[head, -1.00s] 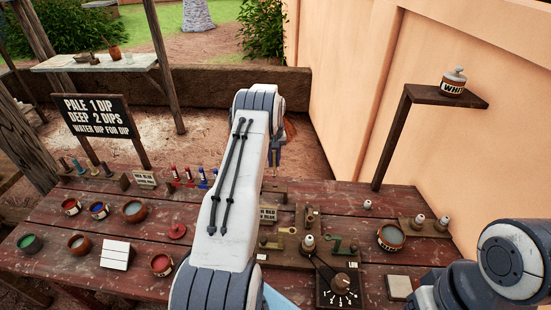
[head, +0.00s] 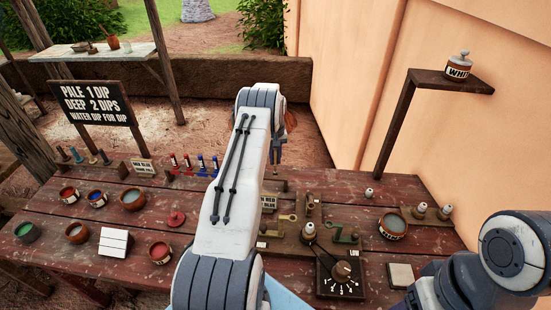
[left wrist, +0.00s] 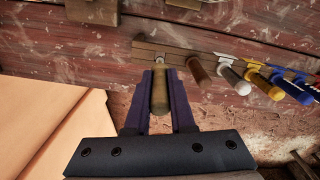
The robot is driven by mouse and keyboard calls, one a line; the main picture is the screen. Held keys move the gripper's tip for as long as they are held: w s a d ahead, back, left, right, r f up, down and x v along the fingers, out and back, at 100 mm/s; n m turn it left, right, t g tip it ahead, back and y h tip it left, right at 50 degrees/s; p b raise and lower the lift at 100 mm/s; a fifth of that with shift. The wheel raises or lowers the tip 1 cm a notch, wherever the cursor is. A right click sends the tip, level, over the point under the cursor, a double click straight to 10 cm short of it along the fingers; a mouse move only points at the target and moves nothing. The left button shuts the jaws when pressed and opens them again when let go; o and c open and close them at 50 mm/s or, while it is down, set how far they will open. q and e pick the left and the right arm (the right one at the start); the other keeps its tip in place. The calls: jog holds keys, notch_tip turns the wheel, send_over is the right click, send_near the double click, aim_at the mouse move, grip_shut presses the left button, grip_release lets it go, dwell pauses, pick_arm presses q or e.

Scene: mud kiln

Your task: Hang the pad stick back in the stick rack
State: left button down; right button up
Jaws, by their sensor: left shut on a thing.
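In the left wrist view my left gripper (left wrist: 160,95) is shut on an olive-brown cylindrical stick (left wrist: 160,88), taken to be the pad stick. The stick's far end lies over or against the end of the wooden stick rack (left wrist: 145,47); I cannot tell whether it is seated there. Beside it hang sticks with brown, white, yellow, blue and red heads. In the head view my left gripper (head: 275,152) is at the rack's right end (head: 275,185), and my left arm hides the middle of the rack. My right gripper is out of view.
Red and blue sticks (head: 190,163) show left of my arm. A dial box (head: 340,274) and small bottles stand right. A wall shelf (head: 440,80) juts out at right.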

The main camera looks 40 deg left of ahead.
aim_at(275, 164)
pick_arm(q)
jog(key=shift+b, duration=0.6)
dwell(0.9)
jog(key=shift+f, duration=0.1)
jog(key=shift+f+b, duration=0.55)
jog(key=shift+b, duration=0.05)
jog(key=shift+f, duration=0.2)
jog(key=shift+f+b, duration=0.5)
jog(key=shift+b, duration=0.15)
jog(key=shift+f, duration=0.25)
jog(key=shift+f+b, duration=0.55)
jog(key=shift+b, duration=0.2)
jog(key=shift+f, duration=0.15)
jog(key=shift+f+b, duration=0.25)
jog(key=shift+b, duration=0.2)
